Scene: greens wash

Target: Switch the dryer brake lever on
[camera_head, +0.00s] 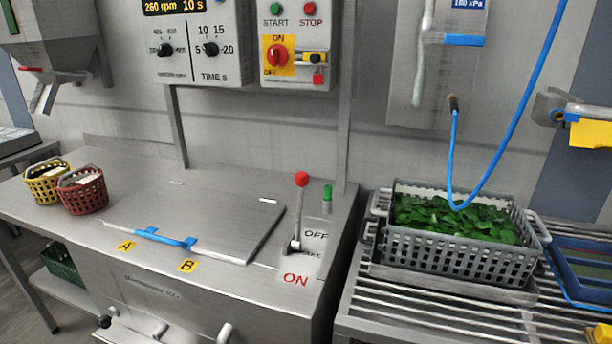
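The dryer brake lever (299,212) stands on the right part of the steel dryer top, a thin metal rod with a red ball knob. It rises from a small base plate between a black OFF label behind it and a red ON label (295,280) in front. The rod is close to upright, its knob toward the back, on the OFF side. Nothing touches the lever. Neither of my grippers shows in the head view.
A dryer lid (200,222) with a blue handle lies left of the lever. A green button (327,193) stands just behind it. A grey crate of greens (450,262) sits on the slatted rack to the right. Yellow and red baskets (84,196) stand far left.

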